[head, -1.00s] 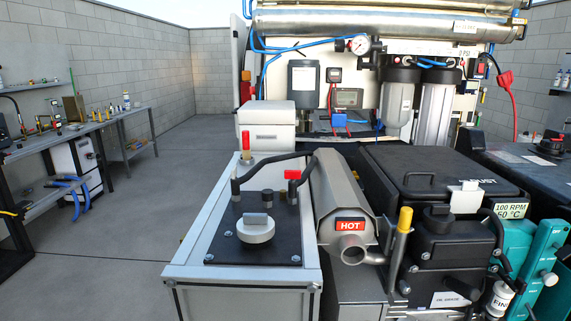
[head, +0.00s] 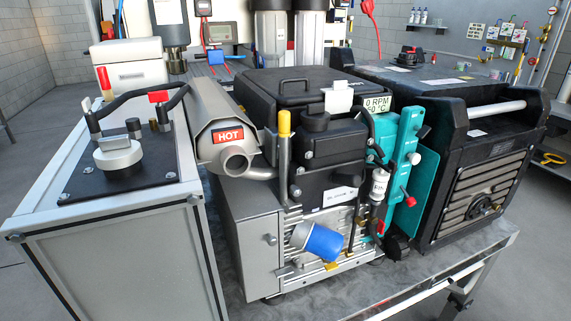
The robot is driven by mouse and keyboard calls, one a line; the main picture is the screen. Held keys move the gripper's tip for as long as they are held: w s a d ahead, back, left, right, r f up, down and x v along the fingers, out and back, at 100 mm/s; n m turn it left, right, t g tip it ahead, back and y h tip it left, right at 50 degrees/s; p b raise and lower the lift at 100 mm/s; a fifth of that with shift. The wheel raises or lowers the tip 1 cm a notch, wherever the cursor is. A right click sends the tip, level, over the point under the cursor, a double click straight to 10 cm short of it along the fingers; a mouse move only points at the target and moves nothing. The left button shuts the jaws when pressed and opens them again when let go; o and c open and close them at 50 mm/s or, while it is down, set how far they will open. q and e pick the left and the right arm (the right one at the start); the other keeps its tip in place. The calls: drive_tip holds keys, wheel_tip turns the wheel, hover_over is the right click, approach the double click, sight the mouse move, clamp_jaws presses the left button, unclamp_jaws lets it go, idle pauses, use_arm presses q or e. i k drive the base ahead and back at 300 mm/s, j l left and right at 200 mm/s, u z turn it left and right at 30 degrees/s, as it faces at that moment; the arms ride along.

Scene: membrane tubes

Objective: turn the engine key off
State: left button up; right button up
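The engine (head: 320,155) is a black and grey unit with a white label. A small display (head: 376,104) on it reads "0 RPM" and "50 °C". I cannot make out for certain which part is the engine key. A round white knob (head: 118,155) with a grey grip on top sits on a black panel (head: 150,180) at the left. Neither of my grippers is in the head view.
A grey exhaust pipe (head: 215,115) marked HOT lies beside the panel. A yellow-topped lever (head: 284,125), a teal bracket (head: 405,150) and a blue cylinder (head: 325,242) are around the engine. A large black unit (head: 470,185) stands right. Open floor is at the far left.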

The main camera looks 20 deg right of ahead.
sight(422, 132)
drive_tip(key=z, duration=1.5)
drive_tip(key=i+l+u, duration=0.15)
drive_tip(key=l, duration=0.2)
